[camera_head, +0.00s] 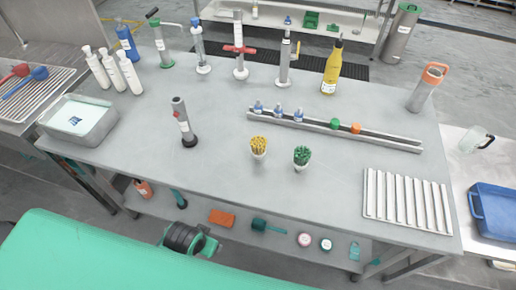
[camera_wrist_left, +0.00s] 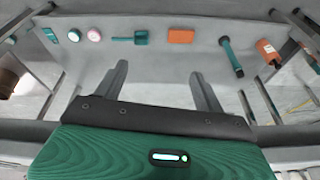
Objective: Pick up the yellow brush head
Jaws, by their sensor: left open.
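A small white cup holding a cluster of yellow pieces (camera_head: 258,144) stands upright near the middle of the grey table (camera_head: 215,180); single brush heads are too small to make out. A matching cup with green pieces (camera_head: 302,154) stands just to its right. In the left wrist view, my left gripper (camera_wrist_left: 158,72) is open, with nothing between its fingers. Beyond the fingers lies the lower shelf; the yellow pieces are not in that view. The left fingertips cannot be made out in the head view. My right gripper is not in view.
Behind the cups runs a metal rail (camera_head: 390,141) with small bottles and coloured caps. A dark upright tool (camera_head: 186,125) stands to the left. A slatted rack (camera_head: 405,202) lies at right. The lower shelf holds an orange block (camera_wrist_left: 181,36) and a teal brush (camera_wrist_left: 140,38).

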